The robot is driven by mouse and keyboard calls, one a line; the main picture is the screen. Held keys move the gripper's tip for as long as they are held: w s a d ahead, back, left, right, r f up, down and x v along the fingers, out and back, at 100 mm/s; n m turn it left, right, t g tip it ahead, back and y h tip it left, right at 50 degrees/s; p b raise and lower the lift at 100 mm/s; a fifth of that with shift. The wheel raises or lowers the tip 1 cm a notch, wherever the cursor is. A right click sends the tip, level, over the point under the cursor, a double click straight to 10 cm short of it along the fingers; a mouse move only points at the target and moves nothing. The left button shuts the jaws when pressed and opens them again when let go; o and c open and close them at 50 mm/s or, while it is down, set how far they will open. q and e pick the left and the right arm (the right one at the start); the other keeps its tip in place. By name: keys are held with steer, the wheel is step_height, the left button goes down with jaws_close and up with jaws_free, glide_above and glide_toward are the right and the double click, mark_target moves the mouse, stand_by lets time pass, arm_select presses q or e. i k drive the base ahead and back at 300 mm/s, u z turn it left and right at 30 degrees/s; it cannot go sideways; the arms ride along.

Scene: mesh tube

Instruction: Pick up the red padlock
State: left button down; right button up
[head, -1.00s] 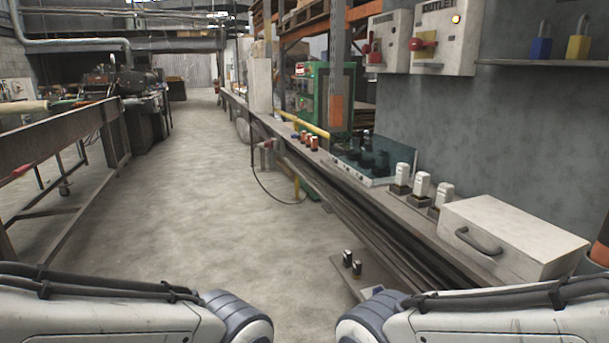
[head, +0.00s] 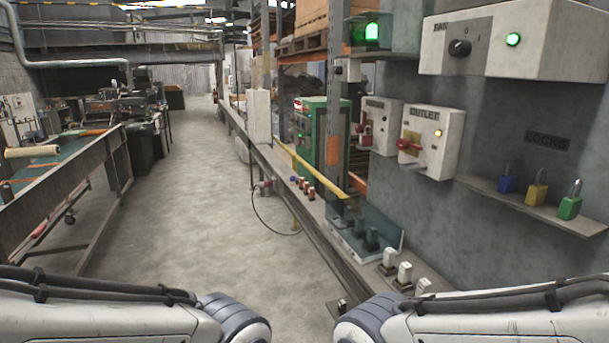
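I cannot clearly make out a red padlock. A blue padlock (head: 508,184), a yellow padlock (head: 536,193) and a green padlock (head: 569,207) stand in a row on the wall shelf (head: 530,209) under the LOCKS label, at the right. A small red part (head: 362,127) shows on the left switch box; it is too small to tell whether it is a lock or a handle. Both of my grippers are out of view; only parts of my arms show along the bottom edge.
A FAN box (head: 500,44) with a green light is above. A long bench (head: 325,250) with small white-topped parts runs below the wall. The floor (head: 190,220) is clear.

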mark_target(367, 140)
steer(key=u, duration=0.45)
steer(key=k, duration=1.05)
steer(key=u, duration=0.8)
steer(key=i, duration=1.95)
steer(key=z, duration=0.25)
steer(key=i, duration=1.9)
steer(key=z, duration=0.9)
steer(key=i, duration=0.95)
steer(key=z, duration=1.85)
steer(key=i, duration=0.8)
steer(key=z, duration=0.6)
